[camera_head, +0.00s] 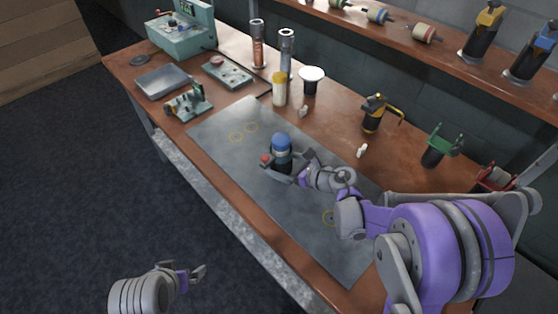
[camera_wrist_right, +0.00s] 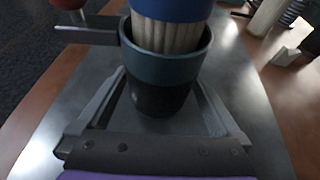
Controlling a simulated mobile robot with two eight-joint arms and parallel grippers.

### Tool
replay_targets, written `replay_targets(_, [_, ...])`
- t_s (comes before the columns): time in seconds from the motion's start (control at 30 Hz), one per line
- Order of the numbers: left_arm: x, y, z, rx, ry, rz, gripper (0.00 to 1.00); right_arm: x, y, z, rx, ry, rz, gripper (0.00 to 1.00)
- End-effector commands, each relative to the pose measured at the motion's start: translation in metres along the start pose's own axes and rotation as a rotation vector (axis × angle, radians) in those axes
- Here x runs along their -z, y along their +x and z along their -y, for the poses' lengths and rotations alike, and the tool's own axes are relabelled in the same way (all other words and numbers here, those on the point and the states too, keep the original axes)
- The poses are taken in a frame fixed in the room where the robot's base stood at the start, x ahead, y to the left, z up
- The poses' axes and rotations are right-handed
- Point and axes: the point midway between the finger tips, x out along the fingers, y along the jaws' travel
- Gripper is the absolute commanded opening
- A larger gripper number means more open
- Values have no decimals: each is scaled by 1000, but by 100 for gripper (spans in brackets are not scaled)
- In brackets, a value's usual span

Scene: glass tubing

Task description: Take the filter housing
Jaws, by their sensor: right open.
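The filter housing (camera_head: 281,161) is a dark teal cup standing upright on the grey mat. A ribbed pale filter with a blue top sits in it, and a side arm with a red knob sticks out to the left. In the right wrist view the housing (camera_wrist_right: 165,65) stands between the fingers of my right gripper (camera_wrist_right: 162,90). The jaws are open, one finger on each side of the cup. In the head view my right gripper (camera_head: 298,168) is at the housing's right side. My left gripper (camera_head: 192,274) hangs over the floor, empty; its jaw opening is unclear.
The grey mat (camera_head: 235,165) lies on the brown bench (camera_head: 335,137). Behind it stand a yellow-capped cylinder (camera_head: 279,90), a white-topped black piece (camera_head: 311,82) and a yellow-handled black container (camera_head: 374,115). Small white pieces (camera_head: 362,150) lie right of the mat. The mat's left end is clear.

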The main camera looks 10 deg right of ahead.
Motion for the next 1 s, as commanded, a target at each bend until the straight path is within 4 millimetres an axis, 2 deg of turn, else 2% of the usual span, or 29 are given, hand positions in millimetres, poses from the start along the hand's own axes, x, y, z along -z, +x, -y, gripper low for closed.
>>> replay_targets(0.27, [0,0,0,0,0,0,100,0,5,0,2,1,0,100])
replay_targets(0.37, [0,0,0,0,0,0,100,0,5,0,1,1,0,86])
replay_targets(0.73, [0,0,0,0,0,0,100,0,5,0,1,1,0,19])
replay_targets(0.77, [0,0,0,0,0,0,100,0,5,0,1,1,0,16])
replay_targets(1.0, [0,0,0,0,0,0,100,-2,4,0,1,1,0,16])
